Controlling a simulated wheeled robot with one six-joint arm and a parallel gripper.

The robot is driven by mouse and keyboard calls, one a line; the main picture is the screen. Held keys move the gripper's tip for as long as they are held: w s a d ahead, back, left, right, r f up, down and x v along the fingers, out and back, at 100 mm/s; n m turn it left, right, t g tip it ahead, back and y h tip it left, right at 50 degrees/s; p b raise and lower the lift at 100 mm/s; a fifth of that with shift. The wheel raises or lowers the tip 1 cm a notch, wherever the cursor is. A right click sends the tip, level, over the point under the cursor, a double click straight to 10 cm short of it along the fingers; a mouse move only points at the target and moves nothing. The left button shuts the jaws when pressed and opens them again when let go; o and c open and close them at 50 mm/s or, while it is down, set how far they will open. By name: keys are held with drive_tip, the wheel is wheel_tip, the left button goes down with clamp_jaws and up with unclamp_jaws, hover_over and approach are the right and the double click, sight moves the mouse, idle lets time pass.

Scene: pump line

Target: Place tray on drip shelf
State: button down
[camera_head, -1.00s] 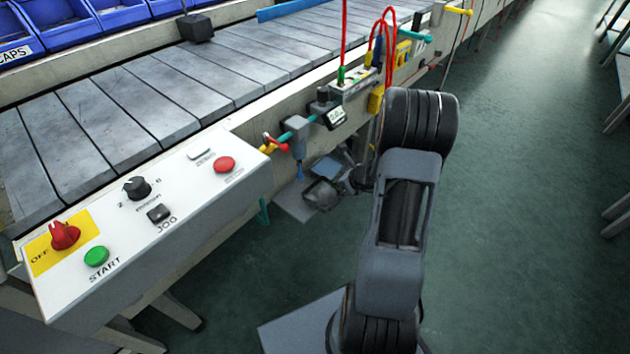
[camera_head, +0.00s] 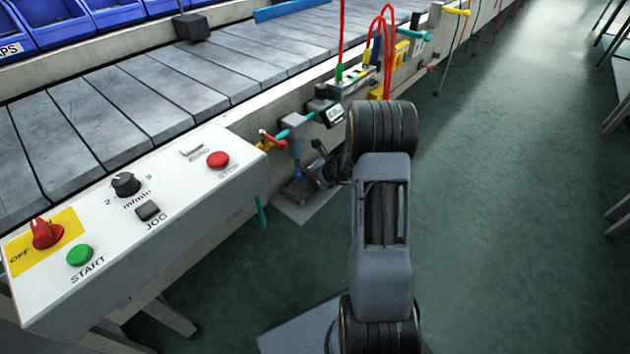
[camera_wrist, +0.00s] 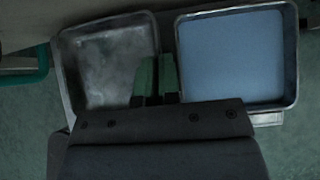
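In the wrist view, a grey metal tray (camera_wrist: 108,62) with a raised rim and an empty-looking, stained floor is at the left. My gripper (camera_wrist: 157,78) has its dark green fingers close together on either side of this tray's right wall, and looks shut on it. In the head view the tray (camera_head: 298,187) is a small dark shape, partly hidden by the gripper. It is over or on a light grey plate that looks like the drip shelf (camera_head: 305,208), below a grey fitting (camera_head: 294,128) with a blue spout. I cannot tell whether it touches the plate.
A second metal tray (camera_wrist: 235,58) with a smooth blue inside is close to the right in the wrist view. A white control box (camera_head: 135,220), the conveyor (camera_head: 120,110), a small gauge (camera_head: 332,113) and red cables (camera_head: 388,55) border the arm.

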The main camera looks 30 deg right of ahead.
drive_tip(key=shift+f, duration=0.1)
drive_tip(key=c, duration=1.8)
unclamp_jaws()
drive_tip(key=shift+f, duration=0.1)
drive_tip(key=o, duration=0.5)
drive_tip(key=shift+c, duration=0.2)
drive_tip(key=shift+r, duration=0.35)
drive_tip(key=p+v, duration=0.5)
drive_tip(key=v, duration=0.6)
drive_tip(key=shift+s+r, duration=0.2)
drive_tip(key=shift+s, duration=0.15)
drive_tip(key=shift+d, duration=0.1)
